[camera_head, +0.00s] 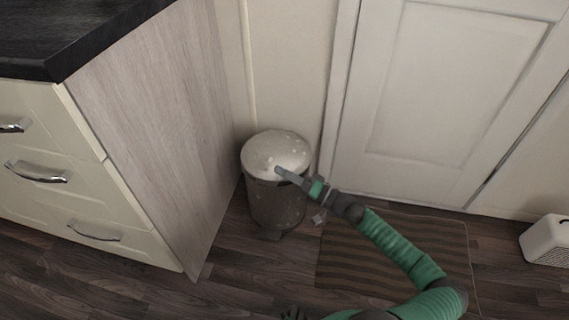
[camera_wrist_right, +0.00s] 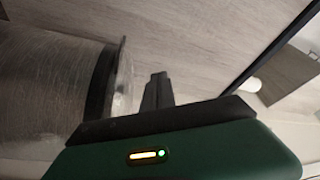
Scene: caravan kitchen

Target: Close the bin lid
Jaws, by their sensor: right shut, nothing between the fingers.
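The bin (camera_head: 275,204) stands upright on the floor between the cabinet's side panel and the white door. Its pale domed lid (camera_head: 270,150) lies down over the bin's top. My right gripper (camera_head: 279,170) is shut and empty, its tip over the front part of the lid; I cannot tell whether it touches. In the right wrist view the bin's body (camera_wrist_right: 50,85) lies sideways at the left, with the lid's rim beside the dark fingers (camera_wrist_right: 157,92). The bin's pedal (camera_head: 270,234) shows at its foot.
A cabinet with drawers (camera_head: 60,170) and a dark worktop (camera_head: 75,30) stands close on the left. A white door (camera_head: 440,90) is behind at the right. A striped mat (camera_head: 350,265) lies under my right arm. A small white appliance (camera_head: 545,240) stands at the right edge.

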